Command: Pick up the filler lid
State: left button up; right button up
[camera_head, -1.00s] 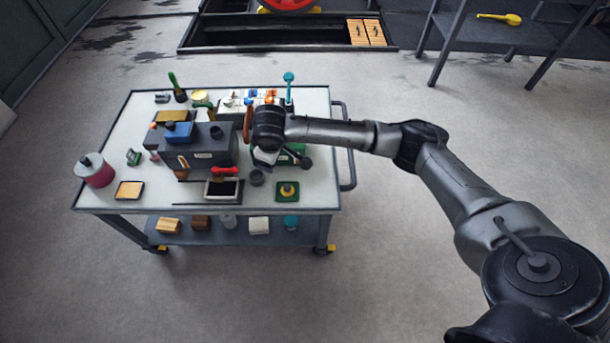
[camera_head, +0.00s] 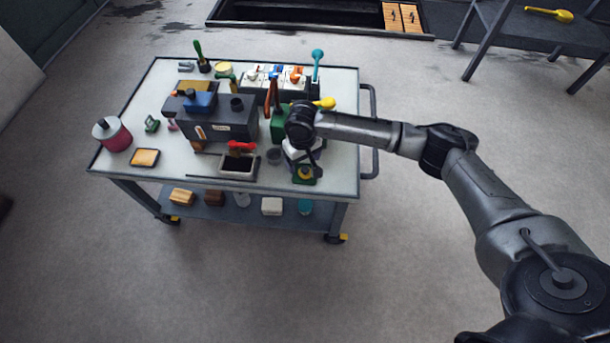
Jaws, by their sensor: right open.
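My right gripper (camera_head: 308,166) is at the right front of the cart top, pointing down. It hangs over a small green square pad with a yellow round piece (camera_head: 305,174) on it and partly covers it. The fingers are small and partly hidden by the wrist; I see nothing held between them. Which piece is the filler lid I cannot tell for sure; the yellow round piece may be it. A dark grey box (camera_head: 222,122) with a short black neck (camera_head: 237,104) stands to the left. My left gripper is not in view.
A side handle (camera_head: 374,130) is at right.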

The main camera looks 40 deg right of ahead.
aim_at(303, 170)
jog(key=shift+w+d+f, duration=0.1)
jog(key=shift+d+f, duration=0.1)
jog(key=shift+f, duration=0.15)
notch_tip(303, 170, down, 5)
jog(key=b, duration=0.4)
jog(key=shift+w+d, duration=0.15)
jog(key=shift+r, duration=0.1)
jog(key=c, duration=1)
